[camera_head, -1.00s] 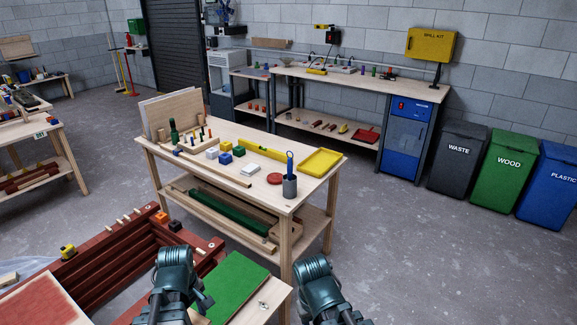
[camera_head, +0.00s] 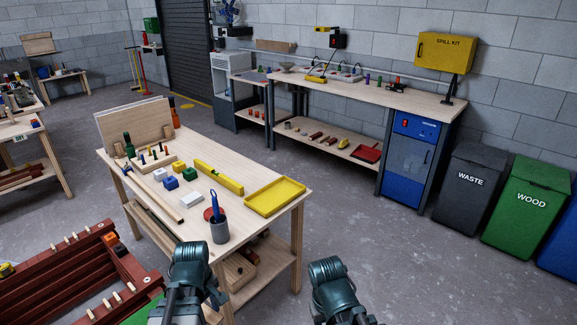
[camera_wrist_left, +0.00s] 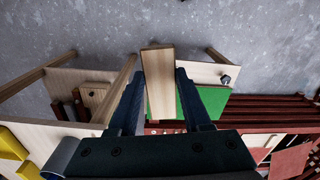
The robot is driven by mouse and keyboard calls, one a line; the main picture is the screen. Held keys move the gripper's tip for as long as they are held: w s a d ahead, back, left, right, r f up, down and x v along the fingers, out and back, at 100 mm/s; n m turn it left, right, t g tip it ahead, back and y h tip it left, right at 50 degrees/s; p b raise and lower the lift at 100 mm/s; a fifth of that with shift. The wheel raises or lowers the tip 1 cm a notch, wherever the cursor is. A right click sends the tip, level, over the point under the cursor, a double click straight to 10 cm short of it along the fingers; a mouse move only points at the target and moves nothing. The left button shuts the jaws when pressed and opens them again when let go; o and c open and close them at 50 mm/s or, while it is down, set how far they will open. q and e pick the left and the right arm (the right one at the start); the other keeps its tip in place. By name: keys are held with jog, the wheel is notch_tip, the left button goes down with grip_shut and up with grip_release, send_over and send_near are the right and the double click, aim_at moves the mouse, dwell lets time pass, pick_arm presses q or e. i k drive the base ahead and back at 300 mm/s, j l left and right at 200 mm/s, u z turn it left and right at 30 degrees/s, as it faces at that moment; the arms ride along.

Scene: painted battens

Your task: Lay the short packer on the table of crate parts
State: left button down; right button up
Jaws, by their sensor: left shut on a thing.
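My left gripper (camera_wrist_left: 158,88) is shut on the short packer (camera_wrist_left: 158,65), a pale plain wood block, in the left wrist view. The packer points away from the jaws, with nothing seen touching its far end. In the head view my left arm rises at the bottom; its jaws and the packer are hidden there. A pale wooden table (camera_head: 150,207) stands ahead, bearing upright panels, a long batten and small parts; it seems to be the table of crate parts. My right arm shows at the bottom right, but its gripper is out of view.
On the table are a yellow tray (camera_head: 274,197), a grey cup (camera_head: 219,231), a yellow level (camera_head: 218,178) and small blocks. A dark red slatted frame (camera_head: 75,275) lies at lower left. Open floor lies right of the table, before the bins (camera_head: 470,180).

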aim_at(244, 179)
jog(key=i+l, duration=0.4)
jog(key=i, duration=0.25)
jog(key=i+l+u, duration=0.1)
jog(key=i+l, duration=0.35)
jog(key=i, duration=0.15)
jog(key=i+j, duration=0.2)
jog(key=i, duration=0.25)
jog(key=i+j, duration=0.15)
jog(key=i, duration=0.3)
